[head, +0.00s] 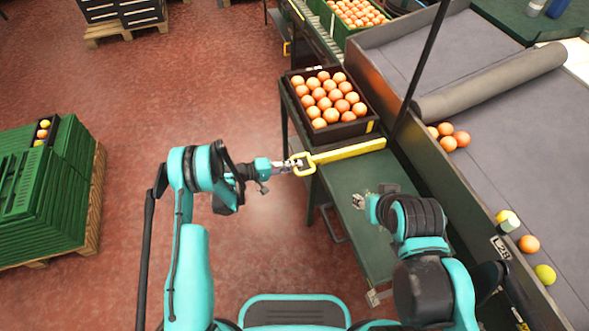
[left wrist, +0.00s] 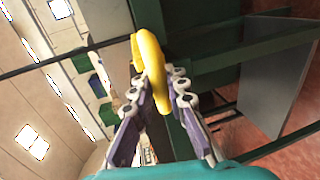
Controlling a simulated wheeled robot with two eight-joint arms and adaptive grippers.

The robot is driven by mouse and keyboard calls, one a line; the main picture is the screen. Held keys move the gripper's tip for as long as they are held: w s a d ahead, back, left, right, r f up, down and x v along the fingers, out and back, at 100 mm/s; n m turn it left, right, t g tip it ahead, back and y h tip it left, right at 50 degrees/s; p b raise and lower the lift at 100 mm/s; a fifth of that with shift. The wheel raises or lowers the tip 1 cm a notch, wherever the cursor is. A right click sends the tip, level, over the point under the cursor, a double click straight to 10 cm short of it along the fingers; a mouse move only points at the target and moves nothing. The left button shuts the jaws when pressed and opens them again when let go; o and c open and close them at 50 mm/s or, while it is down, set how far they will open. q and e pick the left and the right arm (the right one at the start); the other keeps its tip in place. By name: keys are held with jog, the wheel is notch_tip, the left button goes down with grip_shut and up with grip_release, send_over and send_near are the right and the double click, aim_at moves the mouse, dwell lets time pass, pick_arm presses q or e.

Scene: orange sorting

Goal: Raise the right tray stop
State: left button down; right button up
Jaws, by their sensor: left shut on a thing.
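The yellow tray stop (head: 345,152) is a long bar lying across the green stand in front of a black crate of oranges (head: 371,127), with a loop handle at its left end. My left gripper (head: 297,164) is shut on this handle. In the left wrist view the yellow handle (left wrist: 150,62) stands between the two fingers (left wrist: 158,98). My right gripper (head: 358,200) hovers over the green surface, apart from the stop; its fingers are too small to tell open from shut.
The green stand (head: 345,183) is bare in front of the stop. A grey sorting table (head: 480,190) with a raised edge and loose fruit runs along the right. Green stacked crates (head: 40,190) stand on a pallet at the left. The red floor between is clear.

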pick_arm(q)
jog(key=shift+w+r, duration=0.1)
jog(key=shift+r, duration=0.1)
jog(key=c, duration=1.5)
grip_release()
jog(key=shift+r, duration=0.15)
jog(key=shift+a, duration=0.1)
jog(key=v, duration=1.2)
